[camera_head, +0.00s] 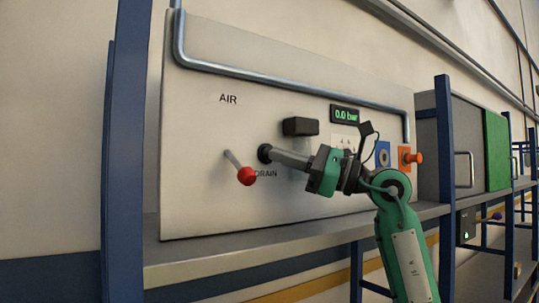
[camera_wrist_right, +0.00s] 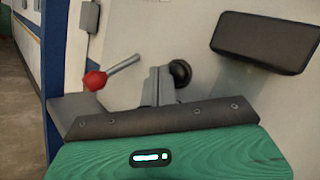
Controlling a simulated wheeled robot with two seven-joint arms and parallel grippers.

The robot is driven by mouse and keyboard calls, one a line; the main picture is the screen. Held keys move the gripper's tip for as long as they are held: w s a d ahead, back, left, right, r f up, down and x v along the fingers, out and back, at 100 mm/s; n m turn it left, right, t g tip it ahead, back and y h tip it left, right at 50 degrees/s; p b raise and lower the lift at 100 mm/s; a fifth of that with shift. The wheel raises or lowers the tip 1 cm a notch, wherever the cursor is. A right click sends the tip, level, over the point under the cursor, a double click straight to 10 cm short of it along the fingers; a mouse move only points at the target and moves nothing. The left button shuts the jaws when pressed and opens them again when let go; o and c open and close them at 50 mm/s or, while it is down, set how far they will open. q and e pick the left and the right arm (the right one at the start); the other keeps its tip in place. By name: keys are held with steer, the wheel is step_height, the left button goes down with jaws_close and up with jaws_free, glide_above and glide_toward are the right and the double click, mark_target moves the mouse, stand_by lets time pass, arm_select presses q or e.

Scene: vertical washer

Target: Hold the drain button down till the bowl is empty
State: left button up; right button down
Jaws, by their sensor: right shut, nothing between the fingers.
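The black drain button (camera_head: 264,153) sits on the pale panel above the DRAIN label, and it also shows in the right wrist view (camera_wrist_right: 181,72). My right gripper (camera_head: 274,154) is shut and empty. Its fingertips (camera_wrist_right: 160,82) are at the button, pointing at the panel. I cannot tell whether they touch or press it. The bowl (camera_head: 302,143) hangs under a black block (camera_head: 299,126) and is partly hidden behind my fingers. It looks pale and see-through, and I cannot make out its liquid level. My left gripper is not in view.
A lever with a red knob (camera_head: 246,176) sticks out just left of the button, close to my fingers. A display (camera_head: 345,114) reads 0.0 bar. A blue post (camera_head: 128,150) stands at the left.

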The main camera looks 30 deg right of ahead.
steer(key=shift+s+d+b, duration=0.15)
steer(key=shift+s+b, duration=0.25)
steer(key=shift+s, duration=0.85)
steer(key=shift+s+d+b, duration=0.1)
steer(key=shift+s+b, duration=0.25)
steer(key=shift+s, duration=0.9)
